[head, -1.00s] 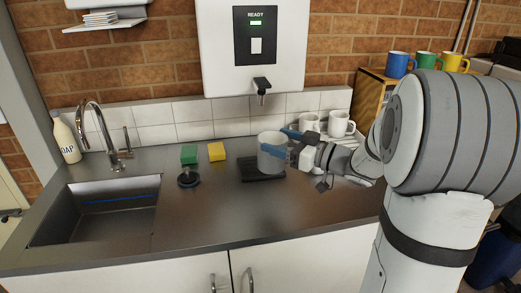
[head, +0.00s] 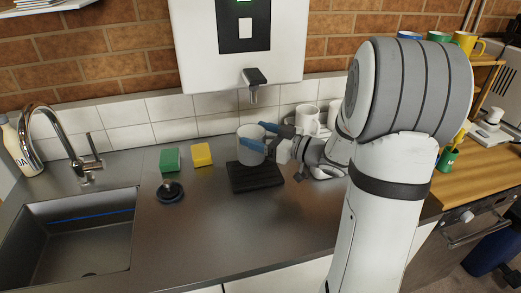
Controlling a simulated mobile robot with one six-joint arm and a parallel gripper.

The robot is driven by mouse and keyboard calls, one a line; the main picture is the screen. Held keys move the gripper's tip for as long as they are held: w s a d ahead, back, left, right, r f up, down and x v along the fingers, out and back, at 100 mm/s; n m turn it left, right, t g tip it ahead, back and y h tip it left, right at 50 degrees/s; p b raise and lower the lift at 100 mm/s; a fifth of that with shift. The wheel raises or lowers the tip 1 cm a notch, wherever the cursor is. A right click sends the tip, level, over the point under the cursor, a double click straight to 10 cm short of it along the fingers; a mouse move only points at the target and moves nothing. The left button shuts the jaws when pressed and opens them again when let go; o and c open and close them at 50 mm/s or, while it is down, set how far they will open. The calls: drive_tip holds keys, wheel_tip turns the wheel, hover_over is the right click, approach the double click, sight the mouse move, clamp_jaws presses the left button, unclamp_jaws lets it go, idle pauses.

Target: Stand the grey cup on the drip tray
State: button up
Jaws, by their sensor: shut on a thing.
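The grey cup (head: 249,158) is upright between the blue-tipped fingers of my gripper (head: 253,134), which is shut on it. The cup is over the back part of the black drip tray (head: 257,182), below the spout of the white wall dispenser (head: 255,77). I cannot tell whether its base touches the tray. My gripper comes in from the right, and its fingers cover part of the cup's side.
White mugs (head: 308,116) stand close behind and right of my gripper. A green sponge (head: 169,160), a yellow sponge (head: 202,154) and a black round object (head: 171,192) lie left of the tray. The sink (head: 90,245) is further left. The front counter is clear.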

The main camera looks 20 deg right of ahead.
drive_tip(key=shift+s+d+f, duration=0.1)
drive_tip(key=shift+s+f, duration=0.05)
drive_tip(key=shift+f, duration=1.75)
drive_tip(key=shift+f+b, duration=0.1)
drive_tip(key=shift+b, duration=0.2)
drive_tip(key=o, duration=1.2)
drive_tip(key=v, duration=1.2)
